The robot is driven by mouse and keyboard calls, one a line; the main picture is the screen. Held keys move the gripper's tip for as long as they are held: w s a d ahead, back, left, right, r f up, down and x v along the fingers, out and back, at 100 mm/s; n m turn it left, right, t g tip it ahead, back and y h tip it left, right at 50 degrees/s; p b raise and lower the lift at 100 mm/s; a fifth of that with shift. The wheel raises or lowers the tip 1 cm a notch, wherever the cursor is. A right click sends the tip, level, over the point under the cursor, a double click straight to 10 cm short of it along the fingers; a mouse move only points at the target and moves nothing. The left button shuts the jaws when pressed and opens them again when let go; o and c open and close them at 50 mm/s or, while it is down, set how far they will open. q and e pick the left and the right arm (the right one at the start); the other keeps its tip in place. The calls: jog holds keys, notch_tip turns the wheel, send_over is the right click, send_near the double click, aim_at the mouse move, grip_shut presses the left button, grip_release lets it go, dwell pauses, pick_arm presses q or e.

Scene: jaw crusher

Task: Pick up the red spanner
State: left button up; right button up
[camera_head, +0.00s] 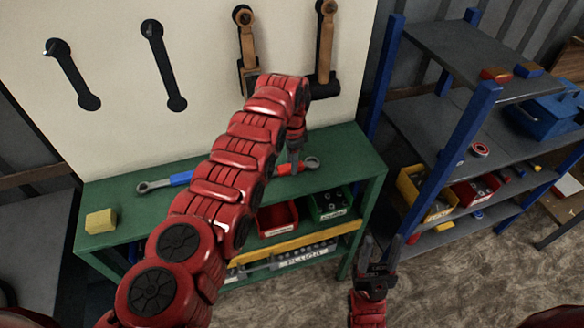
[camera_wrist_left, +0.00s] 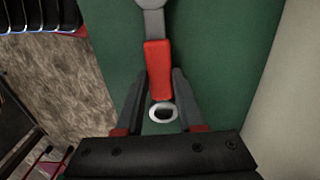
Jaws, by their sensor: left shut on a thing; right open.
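The red spanner (camera_wrist_left: 158,66) has a red grip and grey metal ends. In the left wrist view it lies between the two fingers of my left gripper (camera_wrist_left: 160,78), which is shut on it near the ring end. In the head view the spanner's ring end (camera_head: 311,162) shows at the back of the green bench, just right of my left gripper (camera_head: 293,166). My forearm and gripper hide part of the spanner. I cannot tell whether it touches the bench top. My right gripper (camera_head: 378,256) is open and empty, in front of the bench's right end.
A blue spanner (camera_head: 180,178) and a yellow block (camera_head: 101,220) lie on the green bench (camera_head: 135,211). Bins fill the bench's lower shelf. Hammers and black spanner shapes are on the pale board (camera_head: 110,120) behind. A blue-posted shelf rack (camera_head: 470,125) stands right.

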pick_arm(q)
grip_shut()
jog(key=shift+r, duration=0.15)
